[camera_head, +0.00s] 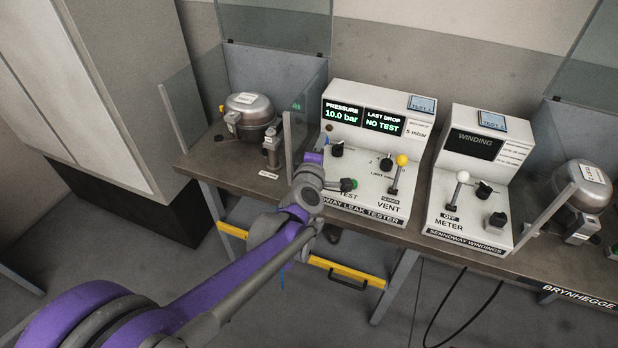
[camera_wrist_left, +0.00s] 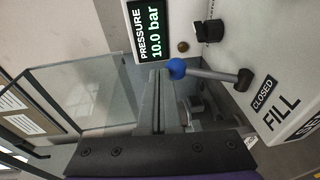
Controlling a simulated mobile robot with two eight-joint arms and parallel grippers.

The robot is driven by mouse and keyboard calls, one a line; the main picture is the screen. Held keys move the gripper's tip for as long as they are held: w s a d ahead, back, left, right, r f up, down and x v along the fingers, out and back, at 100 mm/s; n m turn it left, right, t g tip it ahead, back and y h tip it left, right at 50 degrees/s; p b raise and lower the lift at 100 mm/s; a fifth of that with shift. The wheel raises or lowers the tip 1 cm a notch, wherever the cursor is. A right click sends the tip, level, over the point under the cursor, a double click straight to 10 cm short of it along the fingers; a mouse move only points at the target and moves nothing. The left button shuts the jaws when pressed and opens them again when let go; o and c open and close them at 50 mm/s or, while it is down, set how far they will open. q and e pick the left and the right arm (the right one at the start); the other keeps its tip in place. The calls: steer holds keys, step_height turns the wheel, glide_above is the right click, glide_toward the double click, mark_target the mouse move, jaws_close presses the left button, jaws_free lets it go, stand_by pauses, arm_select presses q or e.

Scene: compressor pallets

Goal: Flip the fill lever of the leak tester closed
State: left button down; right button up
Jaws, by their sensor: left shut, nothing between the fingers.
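The leak tester (camera_head: 358,108) stands on the bench, its screens reading PRESSURE 10.0 bar and LAST DROP NO TEST. Its fill lever (camera_wrist_left: 210,74) shows in the left wrist view as a grey stem with a blue ball end (camera_wrist_left: 177,69). The labels by its pivot read CLOSED and FILL. In the head view my left wrist covers the FILL corner of the tester. My left gripper (camera_wrist_left: 160,76) is shut and empty, its fingertips close beside the blue ball; I cannot tell whether they touch. My right gripper is not in view.
A compressor (camera_head: 250,110) stands left behind clear panels (camera_head: 173,117). The winding meter (camera_head: 470,185) with a white-ball lever (camera_head: 462,177) stands to the right.

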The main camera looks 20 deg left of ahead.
arm_select(q)
steer(key=shift+w, duration=0.3)
stand_by(0.4)
steer(key=shift+r, duration=0.1)
